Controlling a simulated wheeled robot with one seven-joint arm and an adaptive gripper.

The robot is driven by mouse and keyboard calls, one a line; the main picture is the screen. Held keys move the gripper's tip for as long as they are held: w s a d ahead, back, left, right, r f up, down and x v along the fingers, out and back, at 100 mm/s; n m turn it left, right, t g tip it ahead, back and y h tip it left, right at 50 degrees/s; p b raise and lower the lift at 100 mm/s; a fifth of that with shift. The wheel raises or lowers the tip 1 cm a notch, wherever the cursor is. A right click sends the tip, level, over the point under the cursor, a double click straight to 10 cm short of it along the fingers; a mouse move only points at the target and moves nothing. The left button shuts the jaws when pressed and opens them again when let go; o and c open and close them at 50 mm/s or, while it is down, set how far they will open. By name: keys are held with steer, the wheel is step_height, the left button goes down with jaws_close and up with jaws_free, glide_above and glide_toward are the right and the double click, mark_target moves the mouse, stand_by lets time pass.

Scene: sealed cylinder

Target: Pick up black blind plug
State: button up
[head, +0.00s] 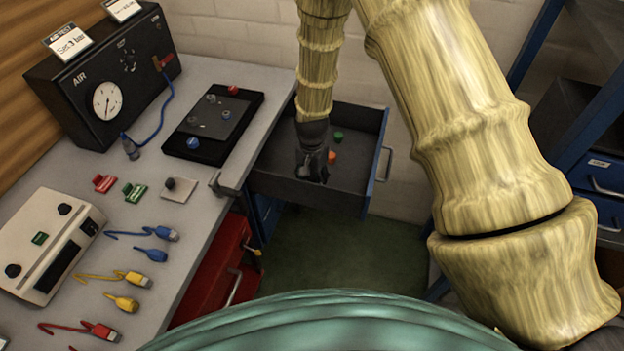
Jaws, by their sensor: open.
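My gripper (313,172) is open and points down into the open grey drawer (285,186), over its middle-left part. I cannot clearly make out a black blind plug. The dark gripper and the dark drawer floor hide or blend with whatever lies directly under the fingers. A green plug (339,135) and an orange plug (332,157) lie in the drawer just right of my gripper.
The workbench (190,235) stands left of the drawer, with a black tray (212,123), an AIR gauge box (107,85), a beige box (45,243) and several coloured cables. The drawer's walls surround my gripper. A blue cabinet (600,180) stands at the right.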

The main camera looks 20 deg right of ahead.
mark_target(312, 176)
steer(key=c, duration=1)
steer(key=shift+r, duration=0.15)
steer(key=shift+r+b, duration=1.15)
steer(key=shift+r, duration=3.75)
step_height(312, 176, up, 18)
steer(key=n+p, duration=0.9)
steer(key=p, duration=0.8)
steer(key=shift+r+n, duration=0.15)
steer(key=shift+n, duration=0.15)
